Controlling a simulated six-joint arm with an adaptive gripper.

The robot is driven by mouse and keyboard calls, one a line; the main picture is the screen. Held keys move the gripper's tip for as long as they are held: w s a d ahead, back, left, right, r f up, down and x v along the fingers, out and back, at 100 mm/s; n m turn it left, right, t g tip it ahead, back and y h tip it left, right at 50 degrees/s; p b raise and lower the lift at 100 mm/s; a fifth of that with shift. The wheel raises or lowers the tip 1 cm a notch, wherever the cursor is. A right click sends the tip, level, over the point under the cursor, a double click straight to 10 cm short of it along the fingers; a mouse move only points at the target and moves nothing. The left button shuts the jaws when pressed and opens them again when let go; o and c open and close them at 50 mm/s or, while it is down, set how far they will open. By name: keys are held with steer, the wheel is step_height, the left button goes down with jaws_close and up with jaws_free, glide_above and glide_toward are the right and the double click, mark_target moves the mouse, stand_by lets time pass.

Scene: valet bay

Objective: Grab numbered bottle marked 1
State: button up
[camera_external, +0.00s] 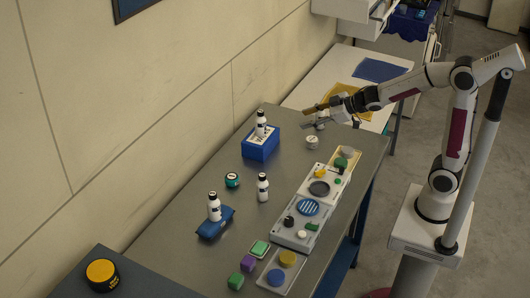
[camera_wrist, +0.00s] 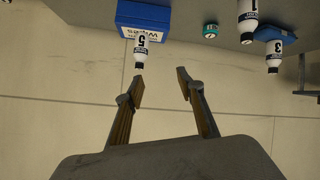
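The bottle marked 1 is white with a dark cap and stands upright on the grey table (camera_external: 180,200), in the middle of the external view (camera_external: 263,188). In the wrist view this bottle (camera_wrist: 248,16) is at the top right, partly cut off. A bottle marked 5 (camera_wrist: 140,52) stands on a blue box (camera_external: 261,147). A bottle marked 3 (camera_wrist: 274,52) stands on a low blue block (camera_external: 215,224). My gripper (camera_external: 306,116) is open and empty above the table's far end, well apart from bottle 1. Its open fingers also show in the wrist view (camera_wrist: 160,76).
A teal jar (camera_external: 232,180) stands left of bottle 1. A white-lidded jar (camera_external: 312,142) is near my gripper. Trays (camera_external: 291,235) with small coloured parts line the right edge. Green and purple blocks (camera_external: 248,264) lie at the near end. A wall runs along the left.

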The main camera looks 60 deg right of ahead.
steer(key=w+a+f+n+y, duration=0.3)
steer(key=w+a+f+y, duration=0.15)
steer(key=a, duration=0.25)
steer(key=n+g+y, duration=0.3)
steer(key=y, duration=0.2)
glide_toward(262, 175)
steer(key=w+a+f, duration=0.1)
steer(key=w, duration=0.1)
steer(key=shift+f, duration=0.2)
steer(key=shift+a, duration=0.15)
steer(key=shift+x, duration=1.2)
steer(key=shift+f, duration=0.1)
steer(key=shift+s+a+x, duration=0.1)
steer(key=shift+s+x, duration=0.05)
steer(key=shift+x, duration=0.8)
steer(key=shift+s+a+x, duration=0.1)
steer(key=shift+s+x, duration=0.05)
steer(key=shift+x, duration=0.8)
steer(key=shift+w+a+f, duration=0.25)
steer(key=shift+w+a, duration=0.15)
steer(key=shift+a, duration=0.05)
